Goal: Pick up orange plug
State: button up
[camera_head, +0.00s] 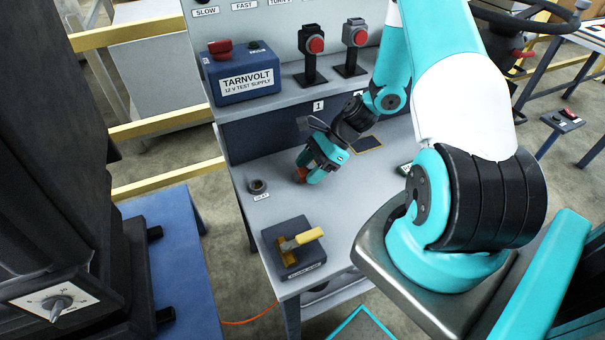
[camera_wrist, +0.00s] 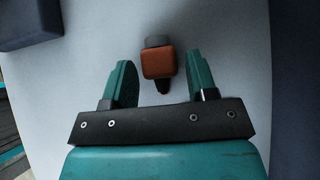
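The orange plug (camera_wrist: 157,64) shows in the wrist view against the pale bench top, with a grey part at its far end and a dark part at its near end. My gripper (camera_wrist: 160,75) is open, with one teal finger to each side of the plug and a visible gap on both sides. In the head view my gripper (camera_head: 306,178) points down over the bench, and a bit of the orange plug (camera_head: 301,174) shows at its fingertips. The rest of the plug is hidden there. I cannot tell the exact height of the fingers above the bench.
On the bench (camera_head: 226,213) stand a small round seat (camera_head: 258,186) and a dark block with a yellow lever (camera_head: 303,238). A blue test supply box (camera_head: 243,80) and two red-button posts (camera_head: 315,46) stand on the shelf behind.

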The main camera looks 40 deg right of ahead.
jog(key=c, duration=0.8)
jog(key=shift+o, duration=0.2)
jog(key=shift+r, duration=0.15)
notch_tip(320, 180, up, 20)
jog(key=shift+p, duration=0.35)
